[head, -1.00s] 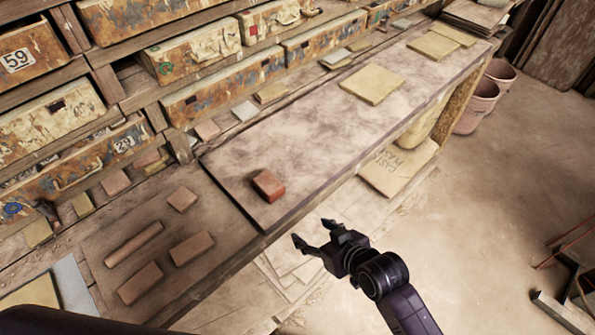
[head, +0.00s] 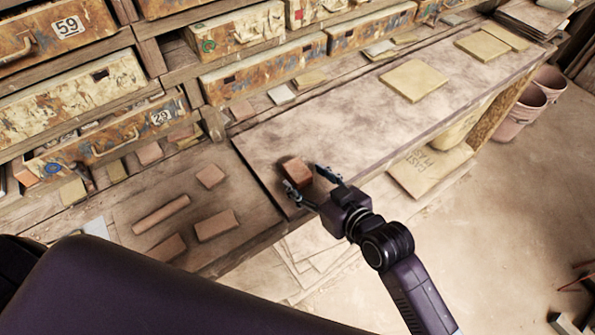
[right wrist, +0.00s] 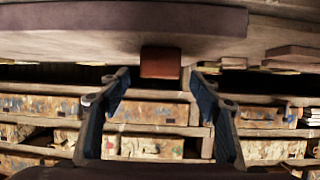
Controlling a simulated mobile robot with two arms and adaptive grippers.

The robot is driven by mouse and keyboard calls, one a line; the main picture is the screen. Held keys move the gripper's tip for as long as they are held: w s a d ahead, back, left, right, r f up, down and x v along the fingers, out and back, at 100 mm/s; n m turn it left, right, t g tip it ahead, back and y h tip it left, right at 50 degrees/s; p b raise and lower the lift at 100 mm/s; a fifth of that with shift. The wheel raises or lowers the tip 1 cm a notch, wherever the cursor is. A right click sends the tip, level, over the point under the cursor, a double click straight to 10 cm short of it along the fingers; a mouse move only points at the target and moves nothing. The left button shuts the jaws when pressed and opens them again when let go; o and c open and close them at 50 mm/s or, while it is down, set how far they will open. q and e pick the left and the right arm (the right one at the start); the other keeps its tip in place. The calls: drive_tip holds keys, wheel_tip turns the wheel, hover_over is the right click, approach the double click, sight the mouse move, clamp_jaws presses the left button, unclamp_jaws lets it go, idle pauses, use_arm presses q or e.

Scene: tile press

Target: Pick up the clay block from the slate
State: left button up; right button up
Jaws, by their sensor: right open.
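The reddish-brown clay block (head: 296,170) sits near the left end of the long slate (head: 345,120) in the head view. My right gripper (head: 305,179) is open at the slate's front edge, its fingertips close to the block's near side. In the right wrist view, the block (right wrist: 160,62) appears centred in the gap between the open fingers (right wrist: 157,90), a little beyond the tips. I cannot tell whether a finger touches it. My left gripper is out of view.
Left of the slate, a darker board holds a clay roll (head: 161,214) and several blocks, one a brown block (head: 215,225). A yellowish tile (head: 413,80) lies farther along the slate. Drawers (head: 240,30) line the back. Buckets (head: 517,110) stand at the right.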

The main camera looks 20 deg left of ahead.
sight(298, 170)
drive_tip(key=shift+w+a+r, duration=0.1)
drive_tip(key=shift+w+a, duration=0.25)
drive_tip(key=shift+a, duration=0.05)
drive_tip(key=shift+p+x, duration=0.6)
drive_tip(key=shift+x, duration=1.35)
drive_tip(key=shift+c, duration=0.4)
drive_tip(key=c, duration=1.2)
drive_tip(key=shift+c, duration=0.8)
drive_tip(key=shift+r, duration=0.15)
